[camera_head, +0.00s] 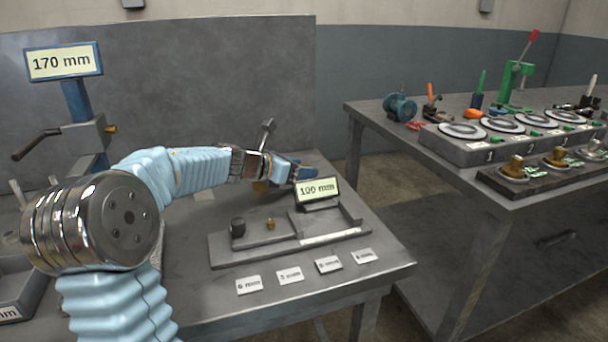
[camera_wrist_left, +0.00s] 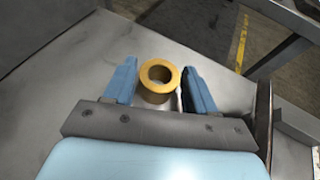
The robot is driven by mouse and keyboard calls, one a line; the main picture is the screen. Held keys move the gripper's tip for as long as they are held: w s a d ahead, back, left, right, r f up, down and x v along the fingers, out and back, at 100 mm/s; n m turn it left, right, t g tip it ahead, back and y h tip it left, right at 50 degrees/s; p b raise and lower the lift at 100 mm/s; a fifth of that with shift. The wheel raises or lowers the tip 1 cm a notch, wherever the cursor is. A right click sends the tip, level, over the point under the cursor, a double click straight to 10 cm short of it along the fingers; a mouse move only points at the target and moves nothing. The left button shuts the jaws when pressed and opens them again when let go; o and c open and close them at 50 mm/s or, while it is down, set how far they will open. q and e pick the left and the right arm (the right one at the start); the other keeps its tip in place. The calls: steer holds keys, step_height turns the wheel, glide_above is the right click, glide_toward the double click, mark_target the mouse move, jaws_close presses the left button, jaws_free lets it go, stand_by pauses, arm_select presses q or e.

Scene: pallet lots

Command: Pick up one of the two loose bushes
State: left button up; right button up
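A brass ring-shaped bush (camera_wrist_left: 160,92) stands upright in the left wrist view, its hole facing the camera. My left gripper (camera_wrist_left: 160,78) has its blue fingers on either side of the bush, apart, with hardly any gap showing. Whether they touch it is not clear. A second loose bush cannot be made out for sure. My right gripper is not in view.
A second bench (camera_head: 400,150) stands right, across a gap.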

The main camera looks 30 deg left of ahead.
arm_select(q)
steer(key=c, duration=0.8)
